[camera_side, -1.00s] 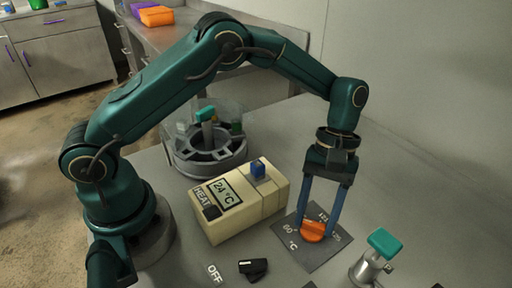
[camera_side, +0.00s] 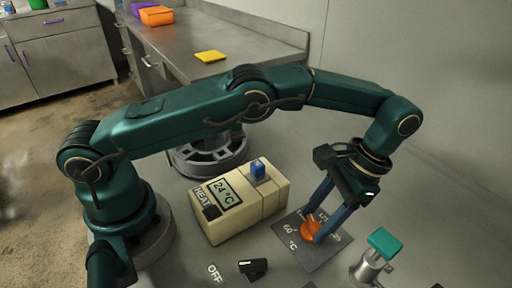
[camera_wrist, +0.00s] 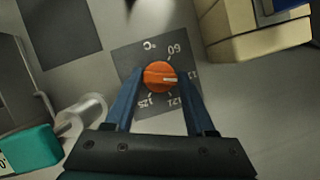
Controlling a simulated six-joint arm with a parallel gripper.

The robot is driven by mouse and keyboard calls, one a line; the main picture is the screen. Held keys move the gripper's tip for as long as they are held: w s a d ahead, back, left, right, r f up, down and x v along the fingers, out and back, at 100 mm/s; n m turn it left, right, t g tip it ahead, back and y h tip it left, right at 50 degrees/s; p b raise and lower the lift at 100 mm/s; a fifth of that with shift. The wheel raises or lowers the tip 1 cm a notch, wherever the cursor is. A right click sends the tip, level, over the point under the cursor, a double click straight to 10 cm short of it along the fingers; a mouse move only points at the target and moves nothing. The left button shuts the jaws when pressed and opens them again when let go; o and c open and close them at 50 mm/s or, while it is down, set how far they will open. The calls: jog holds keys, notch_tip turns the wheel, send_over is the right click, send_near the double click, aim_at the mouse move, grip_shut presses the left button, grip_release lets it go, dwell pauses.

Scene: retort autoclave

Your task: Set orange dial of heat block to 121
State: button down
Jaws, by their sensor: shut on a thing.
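The orange dial (camera_side: 311,227) sits on a dark grey plate (camera_side: 322,254) with white temperature marks, in front of the cream heat block (camera_side: 226,223). The block's display reads 24 °C. My gripper (camera_wrist: 157,82) is shut on the dial, one blue finger on each side, and leans to the right in the side view. In the wrist view the dial's white pointer (camera_wrist: 170,79) points right, between the 60 mark and the 121 mark, at a label partly covered by a finger. The 125 mark is at the lower left of the dial.
A black OFF switch (camera_side: 253,267) lies in front of the block. A metal valve with a teal handle (camera_side: 384,242) stands right of the plate. A round grey rack (camera_side: 205,163) is behind the block. A yellow pad (camera_side: 210,56) lies on the back counter.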

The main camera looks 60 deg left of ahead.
aim_at(316, 223)
jog(key=m, duration=0.2)
jog(key=m+t+y, duration=0.1)
jog(key=m, duration=0.2)
jog(key=shift+s+d+r+m+y, duration=0.1)
jog(key=shift+d+m+y, duration=0.05)
jog(key=shift+m+y, duration=0.15)
jog(key=m+t, duration=0.1)
jog(key=m, duration=0.1)
jog(key=m+t, duration=0.1)
jog(key=m, duration=0.1)
jog(key=shift+s+m+y, duration=0.1)
jog(key=shift+m+y, duration=0.2)
jog(key=shift+y, duration=0.1)
jog(key=shift+c, duration=1.2)
grip_release()
jog(key=shift+v, duration=1.8)
jog(key=shift+d+r, duration=0.35)
jog(key=shift+r, duration=0.3)
